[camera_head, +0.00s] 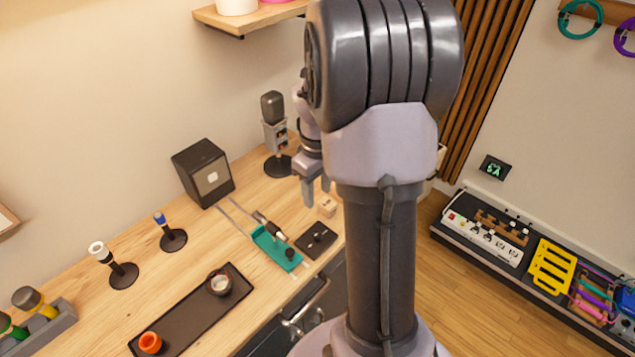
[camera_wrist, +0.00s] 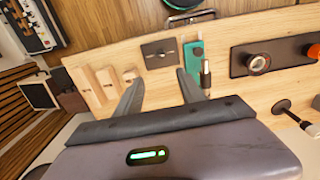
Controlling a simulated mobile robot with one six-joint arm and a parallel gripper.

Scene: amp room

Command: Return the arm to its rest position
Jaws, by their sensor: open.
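My gripper (camera_head: 317,188) hangs beside my arm's column in the head view, above the right end of the wooden bench (camera_head: 190,255). In the wrist view my gripper (camera_wrist: 162,88) has its two dark fingers spread apart with nothing between them. The bench top fills the space beyond the fingertips in that view. A small wooden block (camera_head: 327,206) lies below the fingers, apart from them. My arm hides part of the bench's right end in the head view.
A low equipment case (camera_head: 530,262) stands at right. Wooden floor (camera_head: 455,270) shows between them.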

